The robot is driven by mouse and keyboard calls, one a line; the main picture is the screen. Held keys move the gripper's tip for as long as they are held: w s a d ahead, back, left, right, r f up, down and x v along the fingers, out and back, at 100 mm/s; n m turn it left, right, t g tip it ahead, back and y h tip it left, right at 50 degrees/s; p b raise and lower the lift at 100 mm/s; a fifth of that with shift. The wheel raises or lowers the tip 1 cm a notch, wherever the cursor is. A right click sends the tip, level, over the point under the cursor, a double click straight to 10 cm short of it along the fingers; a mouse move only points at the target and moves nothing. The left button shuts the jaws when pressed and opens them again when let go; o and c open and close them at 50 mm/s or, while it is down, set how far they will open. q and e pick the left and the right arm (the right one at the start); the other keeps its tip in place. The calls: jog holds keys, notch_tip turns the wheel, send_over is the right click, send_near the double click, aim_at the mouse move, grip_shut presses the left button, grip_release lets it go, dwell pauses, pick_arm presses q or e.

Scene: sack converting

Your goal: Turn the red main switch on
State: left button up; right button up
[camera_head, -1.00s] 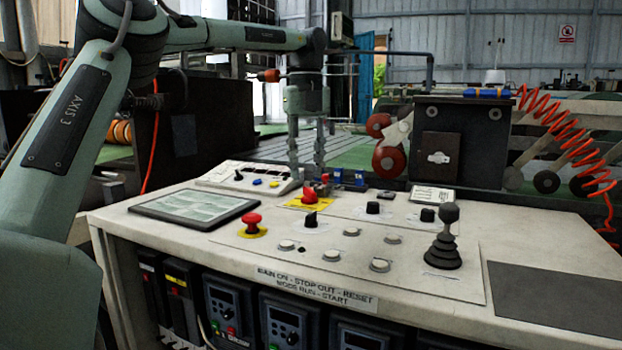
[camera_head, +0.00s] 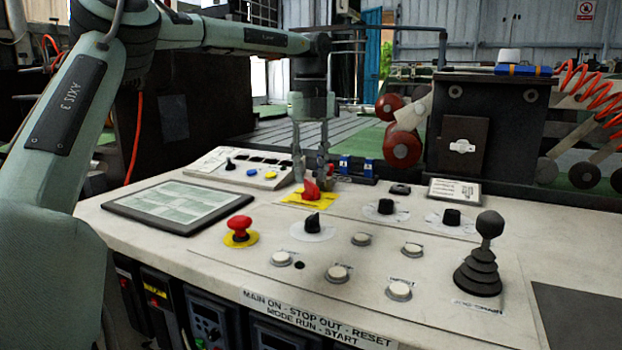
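The red main switch (camera_head: 311,190) is a red rotary knob on a yellow plate (camera_head: 291,197), towards the back of the pale control panel (camera_head: 225,265). My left gripper (camera_head: 312,178) points down from above, just behind and around the height of the knob in the picture. Its two fingers stand apart with a gap between them, and nothing shows held. The fingertips partly overlap the area behind the knob, and I cannot tell whether they touch it. My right gripper is not in view.
A red mushroom button (camera_head: 239,225) on a yellow ring stands front left of the switch. A black selector knob (camera_head: 312,221), several white buttons and a black joystick (camera_head: 481,262) stand on the panel. A flat screen (camera_head: 180,205) lies at left. A dark box (camera_head: 488,135) stands behind.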

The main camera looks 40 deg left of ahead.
pick_arm(q)
jog(key=shift+f, duration=1.2)
grip_shut()
